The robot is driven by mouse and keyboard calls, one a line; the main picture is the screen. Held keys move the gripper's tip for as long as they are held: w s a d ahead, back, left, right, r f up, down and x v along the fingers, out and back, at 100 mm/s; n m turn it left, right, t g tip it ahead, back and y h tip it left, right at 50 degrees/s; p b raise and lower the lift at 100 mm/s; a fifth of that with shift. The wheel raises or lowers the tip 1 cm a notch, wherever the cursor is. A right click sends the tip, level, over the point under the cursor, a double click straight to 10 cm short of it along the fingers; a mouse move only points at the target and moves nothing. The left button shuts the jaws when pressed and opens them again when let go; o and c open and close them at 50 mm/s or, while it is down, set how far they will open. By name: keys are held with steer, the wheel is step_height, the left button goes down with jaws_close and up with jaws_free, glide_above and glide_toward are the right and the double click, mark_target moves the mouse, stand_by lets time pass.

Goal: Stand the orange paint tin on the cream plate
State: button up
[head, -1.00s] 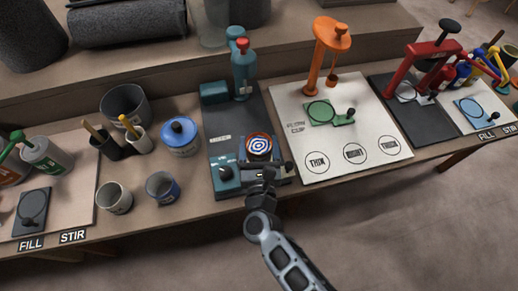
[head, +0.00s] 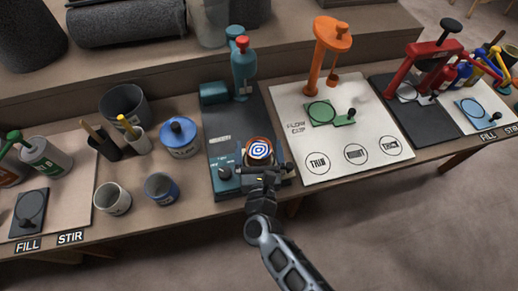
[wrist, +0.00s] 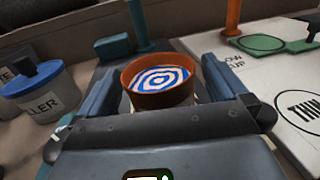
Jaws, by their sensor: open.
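The orange paint tin (head: 258,147) stands on the base of a teal machine, with blue and white rings of paint on top. In the wrist view the tin (wrist: 158,80) is upright, its orange rim facing me. My gripper (wrist: 157,88) is open, with one finger on each side of the tin and gaps visible beside it. In the head view my gripper (head: 262,170) is at the tin's near side. The cream plate (head: 352,120), a flat board with printed circles, lies right of the machine. The tin's lower part is partly hidden.
The teal machine (head: 243,70) has a post behind the tin. An orange stand (head: 318,65) and a green piece (head: 322,112) are on the plate's back half. A blue-lidded tin (head: 180,136) and grey cups (head: 112,198) stand left. The plate's front has printed circles and is clear.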

steer(key=shift+r+p, duration=0.25)
steer(key=shift+p, duration=0.05)
steer(key=s+d, duration=0.1)
steer(key=s, duration=1.1)
steer(key=shift+f+b, duration=0.15)
steer(key=shift+b, duration=0.15)
steer(key=s+d+r+n, duration=0.4)
steer(key=s+d+n, duration=0.2)
steer(key=d+n, duration=0.15)
steer(key=s+d+r+n, duration=0.4)
steer(key=s+d+n, duration=0.2)
steer(key=d+n, duration=0.15)
steer(key=s+d+r+n+g, duration=0.1)
steer(key=s+d+r+n, duration=0.2)
steer(key=s+r+n, duration=0.3)
steer(key=s+d+r+n+g+h, duration=0.1)
steer(key=s+d+r+n, duration=0.3)
steer(key=n, duration=1)
steer(key=s+r+g, duration=0.1)
steer(key=s+r, duration=0.2)
steer(key=shift+s+h, duration=0.2)
steer(key=shift+h, duration=0.1)
